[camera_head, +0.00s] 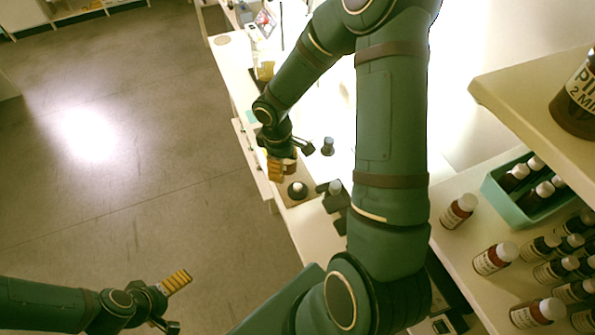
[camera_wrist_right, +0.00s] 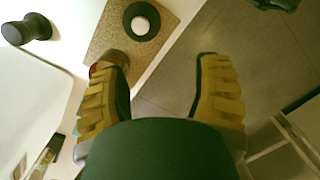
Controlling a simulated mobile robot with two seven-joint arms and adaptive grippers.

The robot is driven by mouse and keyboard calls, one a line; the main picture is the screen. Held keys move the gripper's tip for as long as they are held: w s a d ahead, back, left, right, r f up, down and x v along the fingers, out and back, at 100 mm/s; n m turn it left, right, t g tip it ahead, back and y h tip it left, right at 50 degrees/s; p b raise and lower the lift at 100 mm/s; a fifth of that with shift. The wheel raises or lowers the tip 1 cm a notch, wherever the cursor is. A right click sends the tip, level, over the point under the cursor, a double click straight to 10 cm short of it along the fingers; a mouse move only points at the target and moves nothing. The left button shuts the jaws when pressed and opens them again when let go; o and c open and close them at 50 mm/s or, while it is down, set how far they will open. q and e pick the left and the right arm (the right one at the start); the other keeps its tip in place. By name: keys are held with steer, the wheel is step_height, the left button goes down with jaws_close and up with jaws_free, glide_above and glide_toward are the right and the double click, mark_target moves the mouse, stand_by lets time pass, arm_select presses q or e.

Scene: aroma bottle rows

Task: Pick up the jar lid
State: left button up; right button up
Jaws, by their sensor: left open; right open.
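A round black piece with a pale centre (camera_head: 297,190) sits on a cork mat (camera_head: 311,188) near the counter's edge. It looks like the jar lid, but I cannot be sure. It also shows in the right wrist view (camera_wrist_right: 141,22), beyond my fingers and apart from them. My right gripper (camera_head: 291,160) is open just above the counter edge. In its wrist view the gap between the fingers (camera_wrist_right: 162,72) is empty. A brown item (camera_wrist_right: 116,58) is partly hidden behind the left-hand finger. My left gripper (camera_head: 176,303) is open and empty over the floor.
A small black flared item (camera_head: 327,146) stands beside the mat. A dark stand with a white-capped bottle (camera_head: 335,187) is close by. Shelves with several brown bottles (camera_head: 492,258) and a green crate (camera_head: 508,207) are at the right. The floor at the left is clear.

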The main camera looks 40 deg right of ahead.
mark_target(297, 186)
steer(key=shift+h, duration=0.3)
steer(key=d+f, duration=0.1)
steer(key=f, duration=0.1)
steer(key=f+b, duration=0.1)
steer(key=f, duration=0.1)
steer(key=d+f+b, duration=0.1)
steer(key=f, duration=0.2)
steer(key=shift+s+d+f, duration=0.1)
steer(key=shift+s+d, duration=0.25)
steer(key=shift+s+d+f+b, duration=0.15)
steer(key=shift+f+b, duration=0.05)
steer(key=shift+f, duration=0.7)
steer(key=shift+s+d+f+b, duration=0.1)
steer(key=shift+f+b, duration=0.1)
steer(key=shift+f, duration=0.65)
steer(key=shift+s+d+f+b, duration=0.15)
steer(key=shift+f+b, duration=0.05)
steer(key=shift+f, duration=0.7)
jaws_close()
